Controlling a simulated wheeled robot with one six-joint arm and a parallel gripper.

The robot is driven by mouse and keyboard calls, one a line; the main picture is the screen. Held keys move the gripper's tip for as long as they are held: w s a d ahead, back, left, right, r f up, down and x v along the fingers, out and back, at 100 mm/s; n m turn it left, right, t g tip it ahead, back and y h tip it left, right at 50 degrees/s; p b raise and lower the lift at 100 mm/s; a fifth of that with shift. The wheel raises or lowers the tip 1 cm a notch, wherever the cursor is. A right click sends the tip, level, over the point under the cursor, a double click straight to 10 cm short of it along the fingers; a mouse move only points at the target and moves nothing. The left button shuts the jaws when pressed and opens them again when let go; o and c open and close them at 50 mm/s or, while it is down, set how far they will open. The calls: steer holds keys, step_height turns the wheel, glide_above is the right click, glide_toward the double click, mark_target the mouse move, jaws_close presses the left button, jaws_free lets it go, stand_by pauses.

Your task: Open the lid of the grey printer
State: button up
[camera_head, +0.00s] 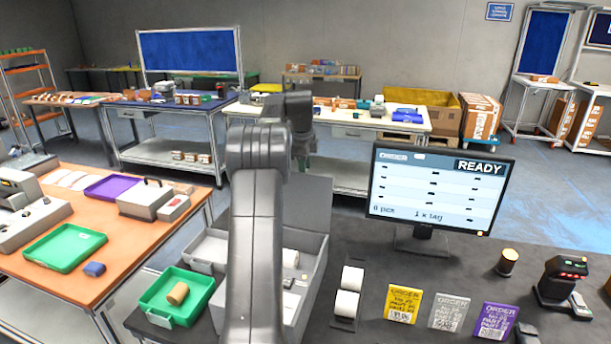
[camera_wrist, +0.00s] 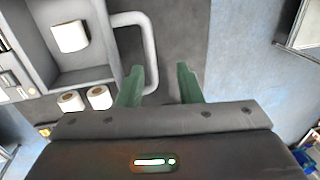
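The grey printer (camera_head: 318,279) is a box on the dark bench, partly hidden behind my arm in the head view. A grey panel (camera_head: 311,204), apparently its lid, stands raised at its back. Its inside, with a white roll (camera_head: 290,258), is exposed. In the wrist view the printer (camera_wrist: 100,45) is at upper left, with the white roll (camera_wrist: 70,37) in it. A grey U-shaped handle (camera_wrist: 149,45) sticks out from its edge. My gripper (camera_wrist: 160,75) is open, its green fingers at the handle's lower end; I cannot tell whether they touch it.
A green tray (camera_head: 160,312) is left of the printer. Two label rolls (camera_head: 349,290), a monitor (camera_head: 440,189) reading READY, order cards (camera_head: 448,311) and a scanner (camera_head: 564,281) are to the right. An orange-topped table (camera_head: 120,255) stands at left.

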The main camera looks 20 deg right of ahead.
step_height(320, 180, up, 11)
steer(key=s+a, duration=0.1)
steer(key=shift+s+a+f, duration=0.15)
steer(key=shift+s+f, duration=0.05)
steer(key=shift+s, duration=0.2)
steer(key=c, duration=0.6)
steer(key=shift+w+f+n, duration=0.1)
steer(key=shift+n, duration=0.3)
jaws_close()
steer(key=w+d+f+n, duration=0.3)
steer(key=w+f+n, duration=0.15)
steer(key=n, duration=1.25)
step_height(320, 180, down, 9)
steer(key=a, duration=0.1)
steer(key=shift+s+t+h+p, duration=0.3)
steer(key=shift+t+p, duration=0.1)
steer(key=shift+p, duration=0.05)
